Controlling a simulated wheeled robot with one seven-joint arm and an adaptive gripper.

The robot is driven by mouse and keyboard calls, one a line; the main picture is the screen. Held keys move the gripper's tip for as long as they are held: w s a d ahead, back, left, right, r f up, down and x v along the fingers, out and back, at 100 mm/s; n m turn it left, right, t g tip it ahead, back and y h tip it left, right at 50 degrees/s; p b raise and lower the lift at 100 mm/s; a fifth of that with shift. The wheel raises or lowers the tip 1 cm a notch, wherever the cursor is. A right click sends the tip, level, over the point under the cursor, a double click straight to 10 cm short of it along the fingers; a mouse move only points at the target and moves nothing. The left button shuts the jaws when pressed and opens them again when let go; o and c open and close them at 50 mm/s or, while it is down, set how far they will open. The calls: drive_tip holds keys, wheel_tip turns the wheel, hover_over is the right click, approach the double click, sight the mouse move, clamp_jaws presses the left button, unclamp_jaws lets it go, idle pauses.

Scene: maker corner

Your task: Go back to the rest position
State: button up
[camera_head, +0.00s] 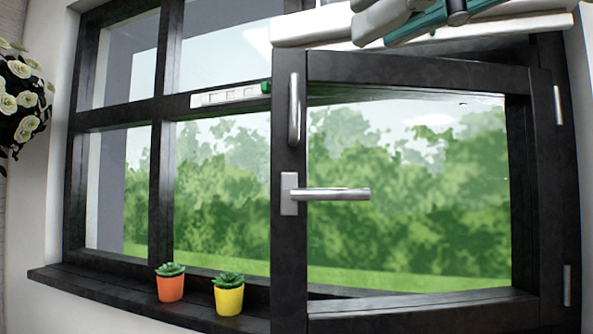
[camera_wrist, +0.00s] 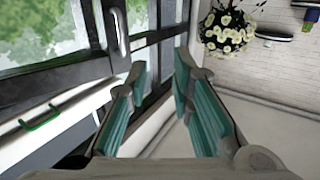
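My gripper (camera_wrist: 160,78) shows in the wrist view with its two teal-padded fingers spread apart and nothing between them. In the head view, part of my arm and a teal-padded part of my gripper show at the top right, in front of the upper window; the fingertips are not clear there. The dark window sash (camera_head: 290,240) stands somewhat open below my arm. Its silver handle (camera_head: 335,194) lies level, and my gripper is apart from it.
An orange pot (camera_head: 170,287) and a yellow pot (camera_head: 229,299) with green plants stand on the dark sill (camera_head: 110,293). White flowers (camera_head: 22,100) hang at the left and also show in the wrist view (camera_wrist: 228,32). A white strip with a green end (camera_head: 230,96) is on the window crossbar.

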drive_tip(key=w+d+f+m+g+h+p, duration=0.2)
drive_tip(key=w+f+h+p, duration=0.1)
drive_tip(key=f, duration=0.6)
drive_tip(key=w+d+f+m+g+h+p, duration=0.2)
drive_tip(key=f+h, duration=0.2)
drive_tip(key=f, duration=0.4)
drive_tip(key=s+d+f+m+g+h+p, duration=0.2)
drive_tip(key=s+d+f+g, duration=0.15)
drive_tip(key=f, duration=0.45)
drive_tip(key=s+d+f+m+g+h+p, duration=0.1)
drive_tip(key=s+d+f+g+h+p, duration=0.15)
drive_tip(key=s+d+f, duration=0.45)
drive_tip(key=n+t+y, duration=0.7)
drive_tip(key=t+y, duration=0.3)
drive_tip(key=y, duration=0.2)
approach(298, 103)
drive_tip(key=p+x, duration=0.1)
drive_tip(key=x, duration=0.9)
drive_tip(key=shift+w+a+p, duration=0.25)
drive_tip(key=shift+w+p, duration=0.05)
